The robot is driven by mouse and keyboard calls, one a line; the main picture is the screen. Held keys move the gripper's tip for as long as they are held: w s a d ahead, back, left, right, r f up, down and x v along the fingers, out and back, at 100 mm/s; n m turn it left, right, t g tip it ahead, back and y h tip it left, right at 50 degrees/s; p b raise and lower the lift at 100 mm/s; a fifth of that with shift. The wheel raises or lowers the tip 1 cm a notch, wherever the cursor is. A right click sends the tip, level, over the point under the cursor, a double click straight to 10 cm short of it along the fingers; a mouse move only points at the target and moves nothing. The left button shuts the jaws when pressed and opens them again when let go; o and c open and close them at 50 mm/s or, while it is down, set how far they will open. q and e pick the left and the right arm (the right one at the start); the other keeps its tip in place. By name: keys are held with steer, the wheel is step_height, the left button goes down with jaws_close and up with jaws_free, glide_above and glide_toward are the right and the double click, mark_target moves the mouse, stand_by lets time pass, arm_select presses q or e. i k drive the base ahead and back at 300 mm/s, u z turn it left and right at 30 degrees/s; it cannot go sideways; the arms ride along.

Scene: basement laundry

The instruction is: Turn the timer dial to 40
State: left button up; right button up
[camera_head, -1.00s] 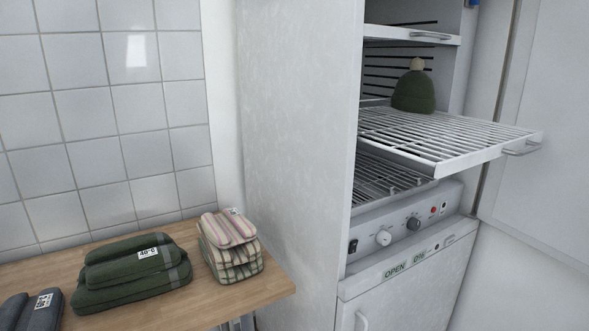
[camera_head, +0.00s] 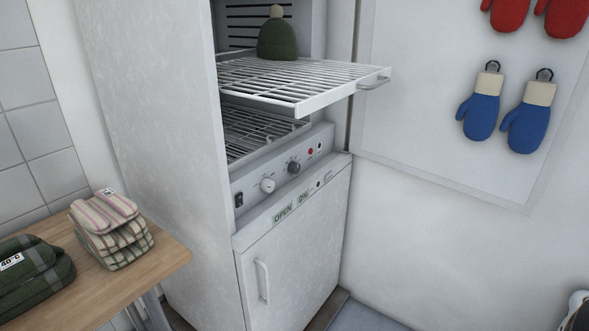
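The drying cabinet's control panel (camera_head: 318,148) sits below the wire racks. It carries a white dial (camera_head: 267,185) on the left and a dark grey dial (camera_head: 293,167) to its right. A black switch (camera_head: 239,199) is at the panel's left end, and a red button (camera_head: 311,152) is near the right. The dial markings are too small to read, so I cannot tell which dial is the timer or where either points.
A pulled-out wire rack (camera_head: 310,82) holding a green hat (camera_head: 277,38) juts out above the panel. A wooden table (camera_head: 150,268) with folded striped cloths (camera_head: 112,230) and green cloths (camera_head: 30,278) stands left. Blue mittens (camera_head: 528,125) hang on the right panel. A lower door (camera_head: 300,245) is shut.

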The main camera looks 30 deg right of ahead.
mark_target(293, 167)
steer(key=k, duration=0.45)
steer(key=z, duration=0.65)
steer(key=i, duration=1.15)
steer(key=u, duration=0.65)
